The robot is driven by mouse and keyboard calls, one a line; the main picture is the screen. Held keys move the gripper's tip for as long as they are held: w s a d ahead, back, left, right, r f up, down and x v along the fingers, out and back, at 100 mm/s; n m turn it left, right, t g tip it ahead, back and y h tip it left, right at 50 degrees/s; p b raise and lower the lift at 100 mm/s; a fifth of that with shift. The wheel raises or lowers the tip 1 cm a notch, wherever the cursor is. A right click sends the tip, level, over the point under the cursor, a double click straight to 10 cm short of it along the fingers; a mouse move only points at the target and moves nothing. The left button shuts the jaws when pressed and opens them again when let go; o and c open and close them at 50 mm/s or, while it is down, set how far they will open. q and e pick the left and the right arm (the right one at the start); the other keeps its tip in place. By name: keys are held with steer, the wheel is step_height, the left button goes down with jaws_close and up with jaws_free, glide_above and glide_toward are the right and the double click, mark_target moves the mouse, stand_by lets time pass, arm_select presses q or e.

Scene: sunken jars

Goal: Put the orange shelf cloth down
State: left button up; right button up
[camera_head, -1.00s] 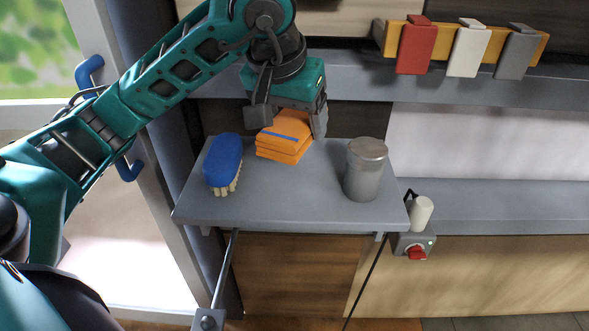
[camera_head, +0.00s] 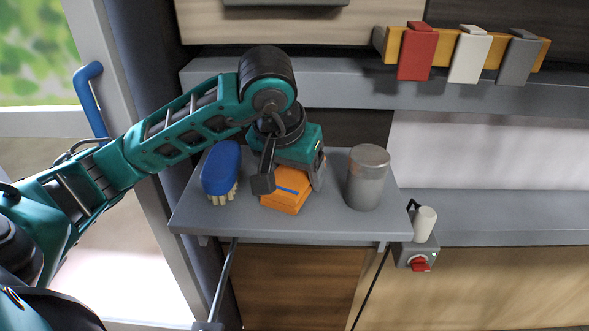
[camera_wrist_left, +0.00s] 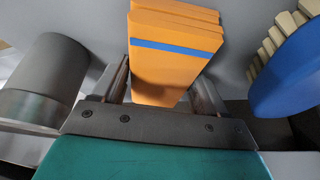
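The folded orange cloth (camera_head: 289,190), with a blue stripe, is at the middle of the grey shelf board (camera_head: 335,222), between the brush and the jar. In the left wrist view the cloth (camera_wrist_left: 172,50) lies between my finger pads, slightly turned to them. My left gripper (camera_head: 291,178) has one finger at each side of the cloth, and both tips seem to touch it. I cannot tell whether the cloth's underside rests on the board or is just above it. My right gripper is not in view.
A blue brush (camera_head: 221,170) stands close left of the cloth and a grey metal jar (camera_head: 367,178) to its right. Bare board lies in front. A higher shelf (camera_head: 300,83) runs behind. A red-knobbed box (camera_head: 415,255) is right of the board.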

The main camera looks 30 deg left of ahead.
arm_select(q)
steer(key=o, duration=0.4)
steer(key=shift+o, duration=0.2)
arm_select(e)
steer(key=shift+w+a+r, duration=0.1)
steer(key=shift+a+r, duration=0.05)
arm_select(q)
steer(key=shift+r+p, duration=0.15)
steer(key=shift+p, duration=0.2)
steer(key=p+v, duration=0.2)
steer(key=v, duration=1)
steer(key=shift+p, duration=0.3)
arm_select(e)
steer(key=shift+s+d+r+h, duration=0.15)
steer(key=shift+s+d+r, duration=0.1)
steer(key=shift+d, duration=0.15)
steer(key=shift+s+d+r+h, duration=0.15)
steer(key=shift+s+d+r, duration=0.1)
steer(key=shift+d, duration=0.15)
